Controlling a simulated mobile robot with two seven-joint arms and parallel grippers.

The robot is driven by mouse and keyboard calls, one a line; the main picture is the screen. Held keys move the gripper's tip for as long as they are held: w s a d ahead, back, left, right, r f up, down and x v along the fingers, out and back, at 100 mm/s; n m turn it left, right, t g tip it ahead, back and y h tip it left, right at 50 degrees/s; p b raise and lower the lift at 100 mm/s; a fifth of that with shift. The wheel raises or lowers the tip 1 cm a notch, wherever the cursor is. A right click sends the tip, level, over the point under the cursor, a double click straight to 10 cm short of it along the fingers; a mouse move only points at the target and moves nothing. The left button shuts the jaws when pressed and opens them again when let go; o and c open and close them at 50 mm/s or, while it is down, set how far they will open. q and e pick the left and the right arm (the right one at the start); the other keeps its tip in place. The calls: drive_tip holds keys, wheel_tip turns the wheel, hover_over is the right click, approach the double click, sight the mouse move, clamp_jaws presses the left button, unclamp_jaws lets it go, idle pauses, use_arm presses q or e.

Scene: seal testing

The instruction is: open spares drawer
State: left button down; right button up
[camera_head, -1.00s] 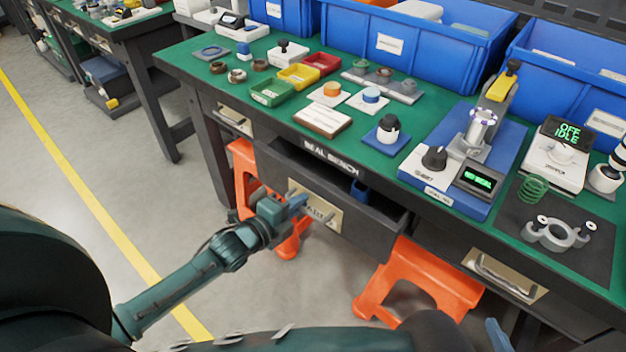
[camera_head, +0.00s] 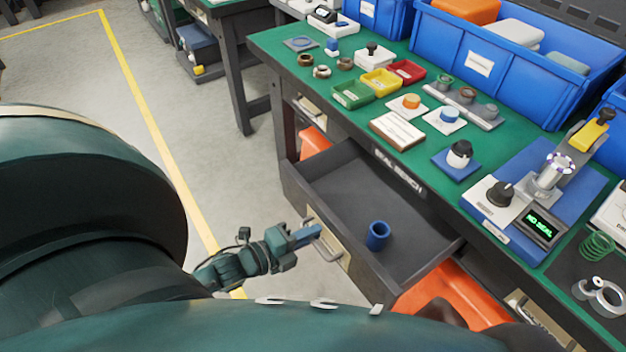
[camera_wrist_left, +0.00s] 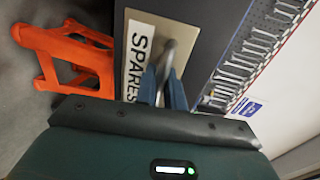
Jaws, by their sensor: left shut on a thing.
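The spares drawer (camera_head: 345,190) under the green bench is pulled well out, and its dark inside shows in the head view. A blue cylinder (camera_head: 377,236) stands in it toward the front right. My left gripper (camera_head: 312,236) is shut on the drawer handle (camera_head: 326,244) at the drawer's front. In the left wrist view the fingers (camera_wrist_left: 163,88) close around the metal handle (camera_wrist_left: 168,60), beside the label reading SPARES (camera_wrist_left: 138,58). My right gripper is not in view.
Orange step stools (camera_head: 450,297) stand below the bench. The green bench top (camera_head: 290,85) carries small trays, a blue test fixture (camera_head: 540,205) and blue bins (camera_head: 480,62). Open floor with a yellow line (camera_head: 150,130) lies to the left.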

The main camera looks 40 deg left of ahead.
use_arm(q)
drive_tip(key=c, duration=1.9)
unclamp_jaws()
drive_tip(key=p+v, duration=0.1)
drive_tip(key=v, duration=1.2)
drive_tip(key=shift+s, duration=0.1)
